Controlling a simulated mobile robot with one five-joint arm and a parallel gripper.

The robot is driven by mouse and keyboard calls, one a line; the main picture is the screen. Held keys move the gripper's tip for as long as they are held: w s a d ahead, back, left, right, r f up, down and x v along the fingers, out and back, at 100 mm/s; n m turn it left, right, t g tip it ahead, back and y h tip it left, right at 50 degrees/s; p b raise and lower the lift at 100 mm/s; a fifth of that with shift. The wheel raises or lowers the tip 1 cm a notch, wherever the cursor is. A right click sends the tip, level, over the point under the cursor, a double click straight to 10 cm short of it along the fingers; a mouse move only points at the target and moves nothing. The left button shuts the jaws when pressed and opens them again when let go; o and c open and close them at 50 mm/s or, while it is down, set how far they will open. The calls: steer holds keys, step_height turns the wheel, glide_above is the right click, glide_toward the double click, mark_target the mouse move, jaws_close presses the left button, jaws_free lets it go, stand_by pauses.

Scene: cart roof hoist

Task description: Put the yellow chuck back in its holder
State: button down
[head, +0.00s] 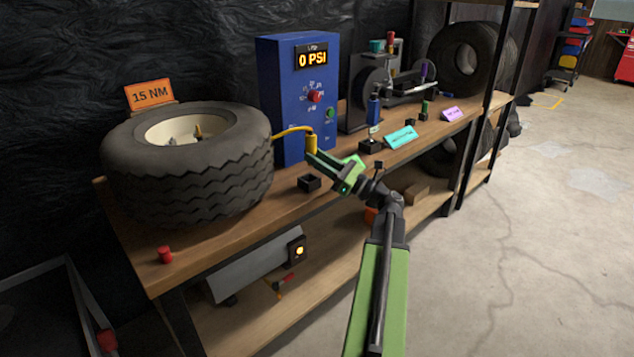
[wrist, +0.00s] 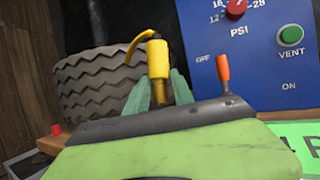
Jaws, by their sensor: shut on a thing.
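The yellow chuck (head: 311,143) is upright, held between the green fingers of my gripper (head: 325,161), in front of the blue inflator box (head: 282,90). A yellow hose (head: 290,131) curves from its top to the left. In the wrist view the chuck (wrist: 157,58) rises between the two fingertips of my gripper (wrist: 160,90); its lower end is partly hidden by my gripper body. A small black open-topped block (head: 308,183), which looks like the holder, sits on the bench below the chuck. The chuck is above it and apart from it.
A big tyre (head: 190,165) lies on the bench to the left, with a red cap (head: 165,255) near the front edge. Another black block (head: 370,146) and a teal label (head: 400,137) are to the right. An orange-tipped lever (wrist: 222,68) stands out from the blue box.

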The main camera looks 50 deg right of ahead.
mark_target(315, 179)
steer(key=shift+w+a+f, duration=0.15)
steer(key=shift+w+f, duration=0.1)
steer(key=shift+w, duration=0.2)
steer(key=shift+f+b, duration=2.5)
steer(key=shift+b, duration=0.05)
steer(key=c, duration=1.1)
jaws_free()
steer(key=shift+r, duration=0.1)
steer(key=shift+r, duration=0.1)
steer(key=b+v, duration=0.1)
steer(key=v, duration=0.3)
steer(key=b+v, duration=0.1)
steer(key=v, duration=0.3)
steer(key=b+v, duration=0.1)
steer(key=v, duration=0.3)
steer(key=shift+s+r+b, duration=0.1)
steer(key=shift+r+b, duration=0.2)
